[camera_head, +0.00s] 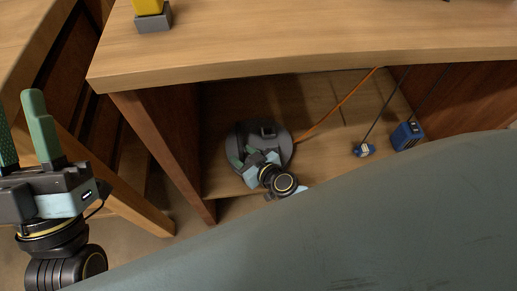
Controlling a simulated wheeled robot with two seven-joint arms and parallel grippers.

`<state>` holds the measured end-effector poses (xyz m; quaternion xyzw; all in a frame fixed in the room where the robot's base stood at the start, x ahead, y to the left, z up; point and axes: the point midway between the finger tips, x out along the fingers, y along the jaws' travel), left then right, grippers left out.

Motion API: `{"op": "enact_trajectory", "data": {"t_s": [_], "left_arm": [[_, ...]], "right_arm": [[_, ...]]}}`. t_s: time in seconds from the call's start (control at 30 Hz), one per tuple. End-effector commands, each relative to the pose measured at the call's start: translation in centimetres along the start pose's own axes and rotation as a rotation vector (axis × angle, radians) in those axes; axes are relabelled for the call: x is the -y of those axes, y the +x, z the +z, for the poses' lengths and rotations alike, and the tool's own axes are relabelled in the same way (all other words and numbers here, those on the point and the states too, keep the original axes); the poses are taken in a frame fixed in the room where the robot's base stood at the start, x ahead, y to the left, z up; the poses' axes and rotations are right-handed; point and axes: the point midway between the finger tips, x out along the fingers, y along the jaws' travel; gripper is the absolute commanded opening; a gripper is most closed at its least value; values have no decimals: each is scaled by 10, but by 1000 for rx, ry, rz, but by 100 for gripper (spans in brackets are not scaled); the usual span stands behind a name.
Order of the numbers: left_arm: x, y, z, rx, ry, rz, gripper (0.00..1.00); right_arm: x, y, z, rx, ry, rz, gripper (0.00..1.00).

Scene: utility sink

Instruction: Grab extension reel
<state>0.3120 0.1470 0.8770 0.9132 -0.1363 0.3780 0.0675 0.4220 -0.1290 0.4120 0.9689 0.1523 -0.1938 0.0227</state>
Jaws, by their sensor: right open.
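The extension reel (278,139) is a dark round reel with an orange cord (340,105). It lies on the wooden shelf under the counter, and the cord runs up and right from it. My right gripper (243,155) is over the near side of the reel, with its green fingers apart. The gripper and wrist hide part of the reel, and I cannot tell whether the fingers touch it. My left gripper (18,125) is at the left edge, away from the reel, with its fingers pointing up and apart.
The wooden counter (300,38) overhangs the shelf. A wooden side panel (160,140) stands left of the reel. A large grey surface (370,225) fills the lower right.

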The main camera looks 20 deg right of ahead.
Motion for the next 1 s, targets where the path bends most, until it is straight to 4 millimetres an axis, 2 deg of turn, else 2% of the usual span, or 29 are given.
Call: {"op": "enact_trajectory", "data": {"t_s": [0.1,0.37,0.6,0.7,1.0], "left_arm": [[0,-2,-4,-44,0,1,36],[0,-2,-6,-56,0,1,36],[0,-2,-6,-54,0,1,36],[0,-2,-6,-54,0,1,36],[0,-2,-5,-53,1,1,36]], "right_arm": [[1,12,1,0,3,0,41],[0,13,0,1,0,0,41],[1,13,0,1,0,0,10],[1,13,0,0,0,0,0],[1,13,0,1,1,0,0]]}}
